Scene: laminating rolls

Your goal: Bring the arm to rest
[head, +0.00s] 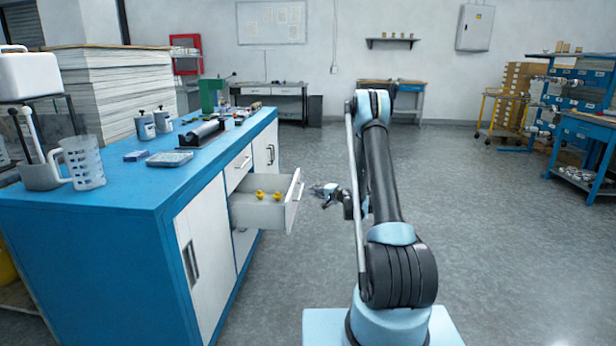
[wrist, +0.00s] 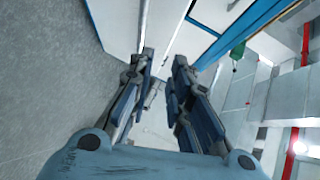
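My gripper (head: 326,193) hangs in the air just right of the open drawer (head: 292,203) in the head view, apart from the drawer front. In the wrist view the two fingers of my gripper (wrist: 161,75) stand apart with nothing between them. My arm rises from its base in the middle of the head view, with its elbow up and its far part reaching down and away. The drawer holds two small yellow things (head: 277,196), whose exact kind is too small to tell.
A blue workbench (head: 110,193) with white fronts stands at left. On it are a clear jug (head: 82,163), a dark roller device (head: 201,134) and two canisters (head: 146,126). Blue shelving (head: 585,130) stands at far right. The grey floor right of my arm is clear.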

